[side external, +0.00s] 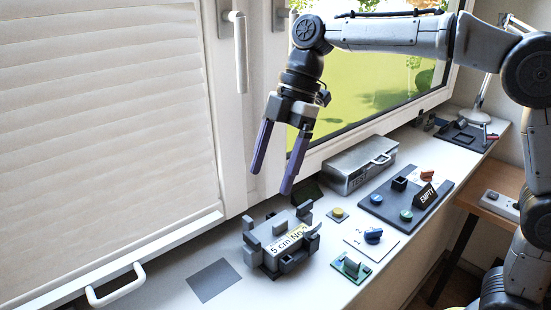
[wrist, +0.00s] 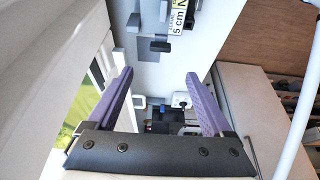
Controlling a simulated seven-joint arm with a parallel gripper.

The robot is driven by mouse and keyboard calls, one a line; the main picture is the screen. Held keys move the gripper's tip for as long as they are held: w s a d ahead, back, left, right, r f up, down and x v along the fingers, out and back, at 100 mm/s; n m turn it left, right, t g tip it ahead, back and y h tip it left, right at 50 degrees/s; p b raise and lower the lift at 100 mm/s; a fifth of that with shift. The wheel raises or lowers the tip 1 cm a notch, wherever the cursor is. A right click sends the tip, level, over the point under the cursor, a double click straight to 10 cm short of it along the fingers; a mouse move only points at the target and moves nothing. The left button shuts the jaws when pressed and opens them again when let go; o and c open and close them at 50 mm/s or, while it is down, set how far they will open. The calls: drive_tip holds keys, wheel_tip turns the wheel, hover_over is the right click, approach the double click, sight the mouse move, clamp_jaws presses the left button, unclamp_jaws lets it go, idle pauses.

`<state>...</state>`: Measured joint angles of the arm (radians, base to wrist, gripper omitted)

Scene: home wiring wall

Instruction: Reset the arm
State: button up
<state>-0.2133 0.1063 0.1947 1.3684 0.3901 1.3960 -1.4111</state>
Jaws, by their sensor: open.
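My gripper (side external: 270,181) hangs from the arm with its two purple fingers pointing down, spread apart with nothing between them. The labelled fixture (wrist: 178,20) is partly in view at the top edge there. My arm reaches in from the right, bent at the elbow, in front of the window.
A grey metal box (side external: 360,165) stands by the window. A dark tray (side external: 428,207) holds several coloured knobs. A white card (side external: 362,252), a green board (side external: 350,270) and a flat grey square (side external: 214,280) lie on the sill.

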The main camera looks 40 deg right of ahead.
drive_tip(key=shift+v, duration=0.75)
drive_tip(key=s+d+r+m+t+h, duration=0.1)
drive_tip(key=s+d+r+m+t, duration=0.25)
drive_tip(key=s+d, duration=0.65)
drive_tip(key=s+d+f+m+t+h, duration=0.2)
drive_tip(key=s+d+f+m, duration=0.4)
drive_tip(key=s+f+m, duration=0.6)
drive_tip(key=shift+f+m+h, duration=0.3)
drive_tip(key=shift+m+h, duration=0.5)
drive_tip(key=shift+m, duration=0.45)
